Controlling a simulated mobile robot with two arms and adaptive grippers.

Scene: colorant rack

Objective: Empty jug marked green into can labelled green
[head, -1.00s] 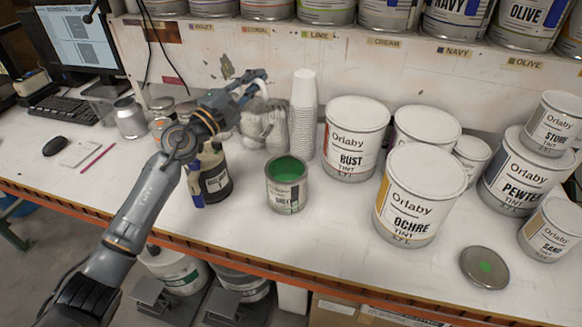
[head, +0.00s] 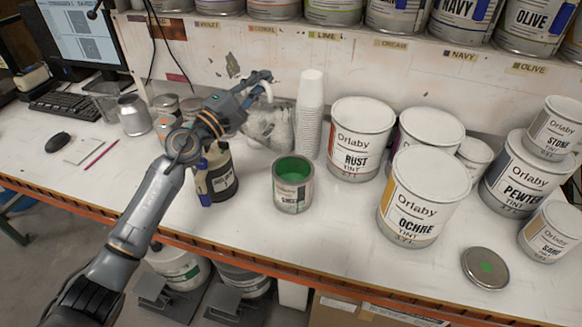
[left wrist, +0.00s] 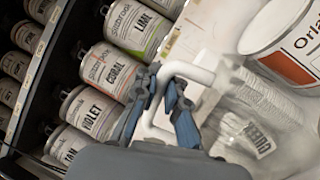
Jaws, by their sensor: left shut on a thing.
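The clear jug (head: 268,128) stands behind the open can, left of the white cup stack, its white handle near the top. In the left wrist view the jug (left wrist: 235,105) shows dark label lettering, tilted and hard to read. My left gripper (head: 262,82) is at the handle. In the left wrist view its blue-grey fingers (left wrist: 163,88) are shut on the white handle. I cannot tell whether the jug's base touches the bench. The small open can (head: 293,197) holds green paint and has a blurred label that seems to read green. My right gripper is not in view.
Stacked white cups (head: 310,115) stand close right of the jug. The Rust can (head: 356,160) and Ochre can (head: 415,215) stand right of the open can. A dark bottle (head: 222,180) is left of it. A lid with a green dot (head: 485,268) lies front right.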

